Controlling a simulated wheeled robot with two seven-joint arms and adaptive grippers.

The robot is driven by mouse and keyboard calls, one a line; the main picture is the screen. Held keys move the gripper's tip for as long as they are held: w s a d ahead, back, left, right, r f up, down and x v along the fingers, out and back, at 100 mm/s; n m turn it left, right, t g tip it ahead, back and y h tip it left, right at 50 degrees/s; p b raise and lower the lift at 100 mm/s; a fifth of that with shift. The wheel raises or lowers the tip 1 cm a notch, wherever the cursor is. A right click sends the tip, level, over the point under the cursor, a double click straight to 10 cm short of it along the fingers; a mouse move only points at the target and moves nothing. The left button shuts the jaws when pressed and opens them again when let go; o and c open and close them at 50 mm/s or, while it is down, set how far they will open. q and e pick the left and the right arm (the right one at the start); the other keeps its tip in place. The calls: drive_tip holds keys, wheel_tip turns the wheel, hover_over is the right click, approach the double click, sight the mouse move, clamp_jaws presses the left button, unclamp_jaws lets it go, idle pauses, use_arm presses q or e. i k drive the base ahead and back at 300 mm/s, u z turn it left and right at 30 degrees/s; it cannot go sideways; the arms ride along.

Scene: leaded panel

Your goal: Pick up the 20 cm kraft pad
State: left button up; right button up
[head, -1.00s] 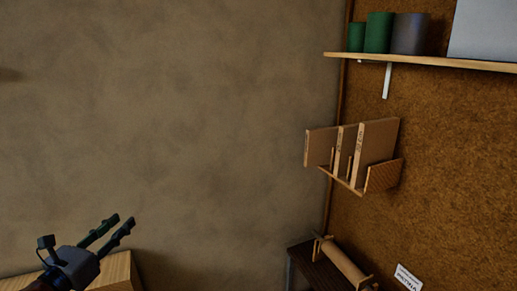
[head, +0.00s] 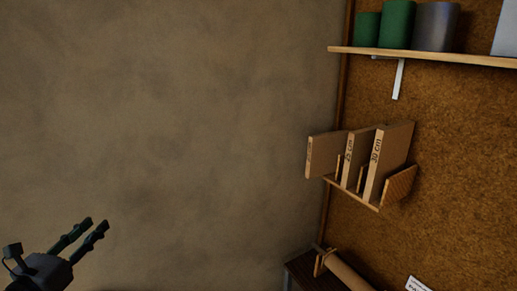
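Three kraft pads stand upright in a small wooden wall rack (head: 399,187) in the head view, right of centre. The leftmost and smallest is the 20 cm kraft pad (head: 325,155); its edge label is hard to read. The middle pad (head: 358,150) and the tallest pad (head: 391,152), whose label reads 30 cm, stand to its right, with dividers between them. My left gripper (head: 95,224) is at the lower left, its two dark fingers apart and empty, far from the rack. My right gripper is not in view.
A wooden shelf (head: 430,56) with green and grey canisters (head: 397,25) is above the rack. Below it, a kraft roll (head: 347,273) lies on a dark stand (head: 300,270). The cork wall (head: 460,150) is behind the rack. Free air lies left of it before the plain wall (head: 180,130).

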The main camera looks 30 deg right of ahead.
sight(324, 150)
drive_tip(key=z, duration=0.55)
drive_tip(key=i, duration=0.7)
drive_tip(key=z, duration=1.25)
drive_tip(key=i, duration=0.75)
